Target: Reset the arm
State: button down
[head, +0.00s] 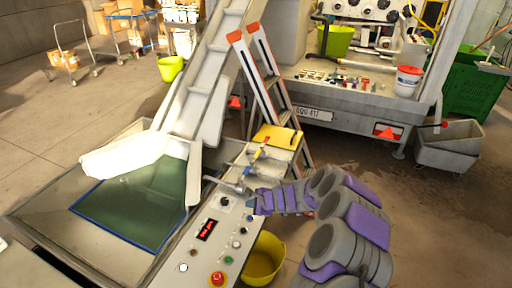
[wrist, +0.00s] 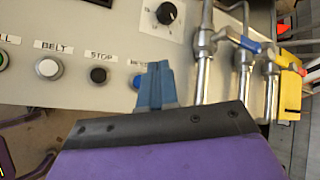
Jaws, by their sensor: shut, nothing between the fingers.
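My arm, grey and purple, reaches in from the lower right of the head view. My gripper (head: 250,203) is at the right edge of the control panel (head: 197,262), beside the pipes and valves. In the wrist view my gripper (wrist: 155,85) shows blue fingers closed together with nothing between them. The fingers are in front of the panel, right of the black stop button (wrist: 98,75) and below the black rotary knob (wrist: 167,13). They partly cover a label. I cannot tell whether they touch the panel.
A red emergency button (head: 217,279) is on the panel. A yellow bucket (head: 264,262) stands below. A ladder (head: 262,85) and conveyor (head: 207,75) rise behind.

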jog(key=s+a+r+n+g+y, duration=0.1)
jog(key=s+a+r+n+g, duration=0.15)
jog(key=s+r+n, duration=0.6)
jog(key=s+a+r+n+g+y, duration=0.1)
jog(key=s+a+r+n+g, duration=0.15)
jog(key=s+r, duration=1)
jog(key=s+d+r+n+g+h, duration=0.1)
jog(key=s+d+h, duration=0.3)
jog(key=s+d, duration=0.7)
jog(key=s+d+r+n+g+h, duration=0.1)
jog(key=s+d+n+h, duration=0.3)
jog(key=s+d, duration=0.8)
jog(key=s+r+h, duration=0.1)
jog(key=s, duration=0.4)
jog(key=shift+d+n, duration=0.3)
